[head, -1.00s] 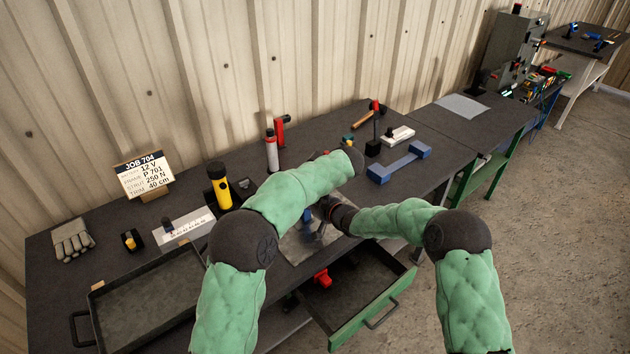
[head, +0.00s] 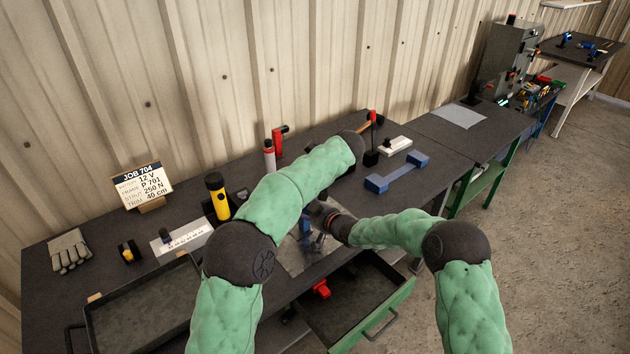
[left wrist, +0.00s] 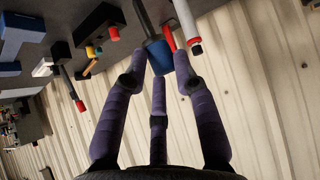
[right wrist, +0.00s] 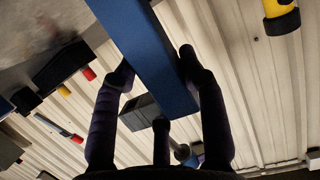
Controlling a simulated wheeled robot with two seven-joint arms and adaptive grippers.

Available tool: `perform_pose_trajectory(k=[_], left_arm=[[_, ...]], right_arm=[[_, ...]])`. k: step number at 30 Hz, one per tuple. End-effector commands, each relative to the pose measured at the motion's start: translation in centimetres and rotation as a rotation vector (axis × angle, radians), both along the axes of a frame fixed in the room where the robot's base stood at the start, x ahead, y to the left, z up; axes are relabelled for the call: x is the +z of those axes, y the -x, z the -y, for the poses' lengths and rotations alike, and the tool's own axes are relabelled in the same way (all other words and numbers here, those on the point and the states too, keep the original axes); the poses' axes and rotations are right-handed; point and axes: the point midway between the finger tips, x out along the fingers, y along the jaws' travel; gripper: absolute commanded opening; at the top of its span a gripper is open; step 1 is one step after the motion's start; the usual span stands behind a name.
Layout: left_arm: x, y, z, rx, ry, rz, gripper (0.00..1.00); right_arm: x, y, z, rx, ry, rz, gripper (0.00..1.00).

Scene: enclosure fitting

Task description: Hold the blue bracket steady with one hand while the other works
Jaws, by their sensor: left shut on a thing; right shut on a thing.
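My right gripper (right wrist: 152,88) is shut on a long blue bar, the blue bracket (right wrist: 150,50), which runs between its fingers in the right wrist view. In the head view a small part of the blue bracket (head: 307,226) shows above the bench's front edge. My left forearm hides the left gripper there, and the right gripper (head: 322,214) is partly hidden.
A blue bar with block ends (head: 398,172) lies on the bench at right. An open tray (head: 140,315) and open green drawer (head: 370,310) lie at the front.

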Motion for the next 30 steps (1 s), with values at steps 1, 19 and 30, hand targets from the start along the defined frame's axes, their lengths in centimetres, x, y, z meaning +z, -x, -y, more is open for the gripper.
perform_pose_trajectory(k=[1, 19, 30], left_arm=[[0.9, 0.0, 0.1, 0.0, 0.003, 0.003, 0.0], [2.9, 0.0, 0.2, -0.003, 0.002, 0.0, 0.0], [2.9, 0.0, 0.2, -0.004, 0.001, -0.001, 0.0]], right_arm=[[-0.1, 0.1, -0.1, 0.002, 0.0, -0.001, 0.02], [-0.1, 0.1, -0.3, 0.005, 0.001, -0.001, 0.68], [0.1, 0.2, -0.2, 0.004, 0.0, 0.001, 0.7]])
